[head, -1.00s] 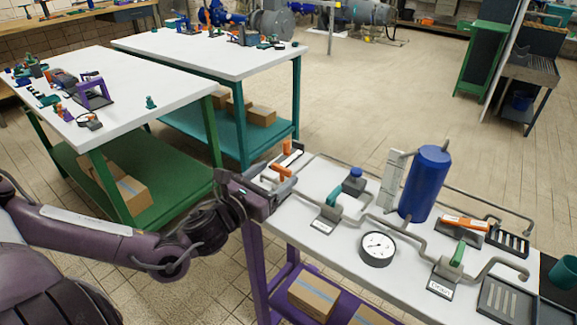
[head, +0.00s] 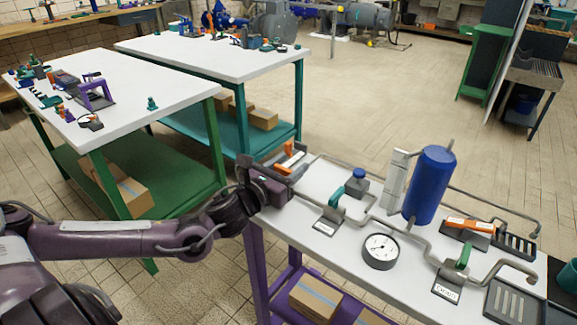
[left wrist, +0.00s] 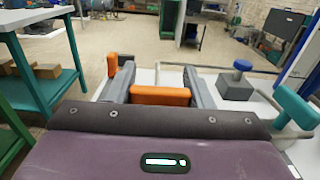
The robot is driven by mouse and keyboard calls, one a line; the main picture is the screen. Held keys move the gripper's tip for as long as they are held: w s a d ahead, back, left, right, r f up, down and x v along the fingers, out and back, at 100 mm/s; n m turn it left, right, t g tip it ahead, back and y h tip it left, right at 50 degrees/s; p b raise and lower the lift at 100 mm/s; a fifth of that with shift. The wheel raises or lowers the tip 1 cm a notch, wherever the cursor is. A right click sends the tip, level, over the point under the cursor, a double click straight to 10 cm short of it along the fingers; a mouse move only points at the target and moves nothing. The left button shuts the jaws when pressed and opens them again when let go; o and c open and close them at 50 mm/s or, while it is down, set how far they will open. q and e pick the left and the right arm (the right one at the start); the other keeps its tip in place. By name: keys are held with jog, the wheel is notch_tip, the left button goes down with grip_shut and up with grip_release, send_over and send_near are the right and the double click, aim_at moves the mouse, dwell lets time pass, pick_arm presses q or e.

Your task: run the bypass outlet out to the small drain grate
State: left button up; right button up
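My left gripper (head: 288,170) is over the left end of the pipe table, its fingers spread on either side of an orange handle (left wrist: 160,96). The handle fills the gap in the left wrist view; firm contact cannot be told. A second orange piece (left wrist: 112,66) stands beside the left finger. The smaller dark drain grate (head: 515,245) is at the table's right rear, with a grey pipe end (head: 536,231) bent down near it. A larger grate (head: 515,303) lies in front, below another pipe end (head: 530,279). My right gripper is out of view.
A blue tank (head: 428,187), a round gauge (head: 380,250), a teal-handled valve (head: 336,197), a green-handled valve (head: 463,256) and an orange-handled valve (head: 469,225) stand along the white table. A green-legged table (head: 130,100) is at the left.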

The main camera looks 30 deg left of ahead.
pick_arm(q)
jog(key=c, duration=0.3)
